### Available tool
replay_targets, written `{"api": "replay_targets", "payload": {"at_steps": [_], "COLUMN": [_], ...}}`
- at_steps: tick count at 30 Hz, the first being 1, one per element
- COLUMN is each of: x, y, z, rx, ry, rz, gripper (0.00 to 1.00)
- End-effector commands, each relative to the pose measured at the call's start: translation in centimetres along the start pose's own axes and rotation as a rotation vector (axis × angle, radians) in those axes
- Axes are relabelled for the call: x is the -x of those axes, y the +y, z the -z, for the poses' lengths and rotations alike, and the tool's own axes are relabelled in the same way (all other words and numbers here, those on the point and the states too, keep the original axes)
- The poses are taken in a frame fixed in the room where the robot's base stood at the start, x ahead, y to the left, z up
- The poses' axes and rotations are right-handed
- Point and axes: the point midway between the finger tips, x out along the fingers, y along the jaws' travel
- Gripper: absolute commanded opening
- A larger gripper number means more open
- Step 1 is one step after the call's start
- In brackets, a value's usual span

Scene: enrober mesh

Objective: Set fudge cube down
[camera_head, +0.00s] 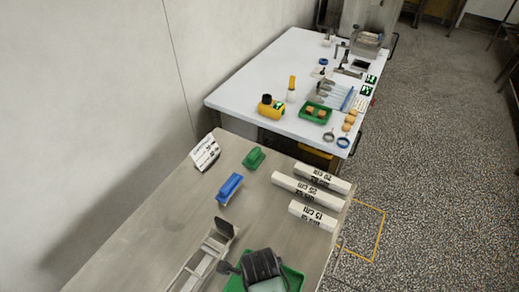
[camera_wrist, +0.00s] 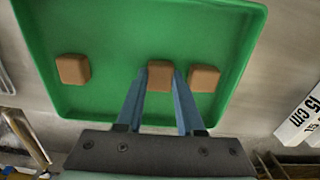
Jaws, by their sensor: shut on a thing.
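In the wrist view my gripper (camera_wrist: 160,88) is shut on a brown fudge cube (camera_wrist: 160,73), held between its two blue fingers over the green tray (camera_wrist: 120,28). Two more brown cubes are in the tray, one to the left (camera_wrist: 73,69) and one close to the right (camera_wrist: 204,78). I cannot tell whether the held cube touches the tray floor. In the head view the dark gripper body hides most of the near green tray (camera_head: 294,279), and the cubes there are hidden.
A metal frame (camera_head: 203,262) stands left of the tray. A blue-handled tool (camera_head: 229,188), a green one (camera_head: 254,158), a white sign (camera_head: 205,152) and white length-marked bars (camera_head: 312,215) lie beyond. A white table (camera_head: 245,95) behind holds another green tray (camera_head: 315,113) and several small items.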

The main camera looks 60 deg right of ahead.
Motion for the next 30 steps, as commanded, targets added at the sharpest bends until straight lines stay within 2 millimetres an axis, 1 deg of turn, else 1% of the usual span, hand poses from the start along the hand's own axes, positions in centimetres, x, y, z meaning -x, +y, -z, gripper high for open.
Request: {"api": "replay_targets", "payload": {"at_steps": [5, 6, 8, 9, 11, 19, 23, 26, 30], "x": [-0.3, -0.3, -0.2, -0.2, -0.2, -0.2, 0.6, 2.0, 5.0], "y": [0.0, 0.0, 0.0, 0.0, 0.0, 0.0, -0.1, -0.1, -0.1], "z": [0.0, 0.0, 0.0, 0.0, 0.0, 0.0, -0.1, -0.1, -0.2], "rx": [0.001, 0.000, 0.000, 0.000, 0.000, 0.000, 0.000, 0.001, 0.001], "ry": [0.000, 0.000, 0.000, 0.000, 0.000, 0.000, -0.002, -0.003, -0.004], "rz": [0.000, 0.000, 0.000, 0.000, 0.000, 0.000, 0.002, 0.003, 0.005], "gripper": [0.05, 0.38, 0.49, 0.56, 0.66, 0.66, 0.66, 0.66, 0.66]}}
